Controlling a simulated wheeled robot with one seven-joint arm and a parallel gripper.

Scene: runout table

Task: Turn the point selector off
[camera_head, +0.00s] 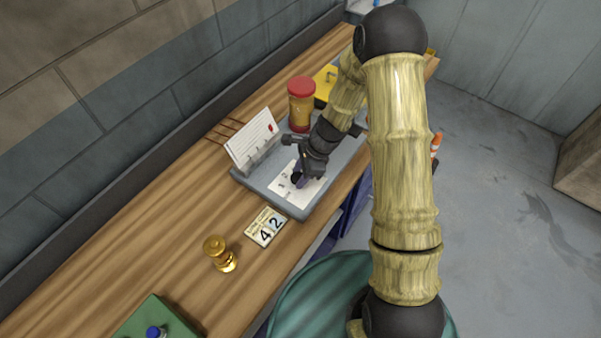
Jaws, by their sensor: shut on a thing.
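The point selector (296,179) appears as a small dark knob on a white marked plate (284,193), set on a grey panel (298,212) on the wooden bench. My gripper (299,174) reaches down over the plate from the upper right and is shut on the selector. The fingers cover much of the knob, so I cannot tell which way it points. The marks on the plate are too small to read.
A white card (252,141) stands at the panel's back left. A red-lidded jar (301,107) stands behind my gripper. A "42" tag (265,227), a brass object (220,254) and a green box (150,318) with a blue knob lie nearer. Bare bench lies between them.

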